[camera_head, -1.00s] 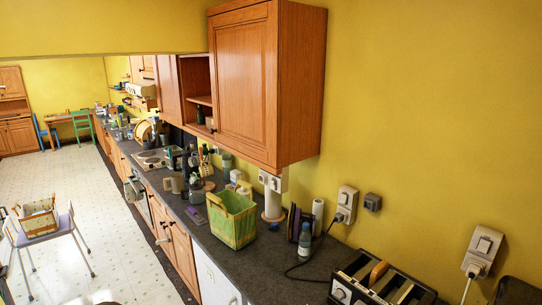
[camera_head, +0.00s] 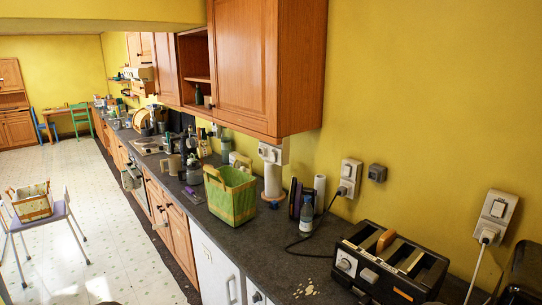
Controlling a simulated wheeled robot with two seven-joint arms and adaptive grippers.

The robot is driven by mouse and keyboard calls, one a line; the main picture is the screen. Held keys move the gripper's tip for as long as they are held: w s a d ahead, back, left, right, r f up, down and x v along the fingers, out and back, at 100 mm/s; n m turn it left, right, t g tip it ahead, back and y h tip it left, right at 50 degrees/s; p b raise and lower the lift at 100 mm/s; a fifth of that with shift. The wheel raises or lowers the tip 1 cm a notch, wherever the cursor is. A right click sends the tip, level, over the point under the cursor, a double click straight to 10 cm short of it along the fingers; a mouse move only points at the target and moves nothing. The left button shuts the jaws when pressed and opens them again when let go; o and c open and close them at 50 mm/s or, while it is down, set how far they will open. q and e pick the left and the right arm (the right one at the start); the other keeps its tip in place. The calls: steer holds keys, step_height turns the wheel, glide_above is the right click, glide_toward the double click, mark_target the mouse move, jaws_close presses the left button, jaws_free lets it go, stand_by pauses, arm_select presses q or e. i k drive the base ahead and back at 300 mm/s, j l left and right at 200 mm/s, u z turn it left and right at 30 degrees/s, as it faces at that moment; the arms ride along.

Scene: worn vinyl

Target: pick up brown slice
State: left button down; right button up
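The brown slice (camera_head: 386,240) is upright in a slot of the black and silver toaster (camera_head: 394,262), with its top edge standing out of the slot. The toaster is on the dark counter at the lower right. Its other slots look empty. Neither of my grippers shows in the head view.
A green and yellow basket (camera_head: 231,195) stands on the dark counter (camera_head: 262,243) left of the toaster. A bottle (camera_head: 306,216) and a paper roll (camera_head: 319,194) are near the wall. A black cable crosses the counter. Pale crumbs (camera_head: 306,290) lie before the toaster. A wall cabinet (camera_head: 262,70) overhangs the counter.

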mark_target(388, 236)
steer(key=i+j, duration=0.45)
steer(key=i+j+z, duration=0.4)
steer(key=j+z, duration=0.25)
steer(key=i+j+z, duration=0.15)
steer(key=j+z, duration=0.15)
steer(key=z, duration=0.2)
